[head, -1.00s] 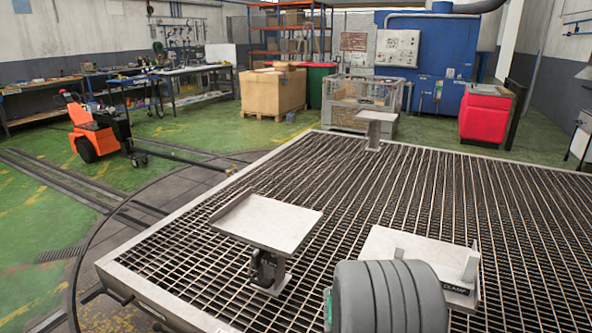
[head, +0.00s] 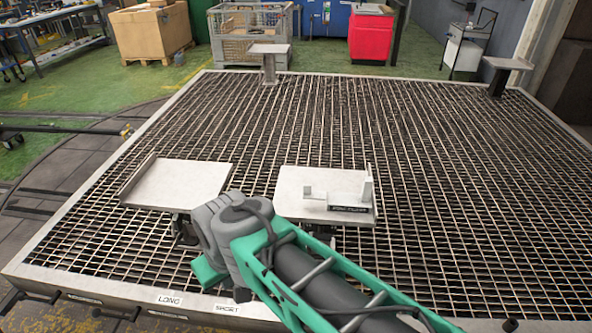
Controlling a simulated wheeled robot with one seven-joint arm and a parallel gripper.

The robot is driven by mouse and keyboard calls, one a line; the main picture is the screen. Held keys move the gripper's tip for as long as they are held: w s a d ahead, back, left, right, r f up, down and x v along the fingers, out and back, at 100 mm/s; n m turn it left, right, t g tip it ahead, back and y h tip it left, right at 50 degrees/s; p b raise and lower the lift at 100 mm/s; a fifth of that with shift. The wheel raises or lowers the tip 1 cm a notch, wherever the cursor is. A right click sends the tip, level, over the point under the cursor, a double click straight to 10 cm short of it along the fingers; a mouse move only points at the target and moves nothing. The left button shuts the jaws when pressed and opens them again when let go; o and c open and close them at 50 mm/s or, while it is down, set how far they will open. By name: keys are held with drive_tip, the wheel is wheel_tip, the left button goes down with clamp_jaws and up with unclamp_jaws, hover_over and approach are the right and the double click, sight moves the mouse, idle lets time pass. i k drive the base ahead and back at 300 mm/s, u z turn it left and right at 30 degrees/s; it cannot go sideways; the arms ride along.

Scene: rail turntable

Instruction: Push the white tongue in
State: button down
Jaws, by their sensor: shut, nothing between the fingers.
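A small pale fixture (head: 366,188) stands on the right-hand pale plate (head: 300,180), above the grating. It has an upright post on its right and a dark label (head: 351,209) in front, too small to read surely. A small whitish piece (head: 318,193) sticks up left of the post; I cannot tell whether it is the white tongue or whether it is pushed in. My grey and green arm crosses the lower middle of the view, in front of and left of this plate. My gripper does not show; the arm links or the frame edge hide it.
A second pale plate (head: 185,183) with a raised left edge stands to the left. A wide metal grating (head: 460,190) surrounds both. Its front rim carries LONG (head: 170,299) and SHORT (head: 227,308) labels and dark handles. Further plates stand at the back (head: 268,49) and right (head: 508,62).

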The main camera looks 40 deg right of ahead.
sight(308, 194)
drive_tip(key=z, duration=1.8)
drive_tip(key=k, duration=1.15)
drive_tip(key=u, duration=0.6)
drive_tip(key=i, duration=1.45)
drive_tip(key=z, duration=0.3)
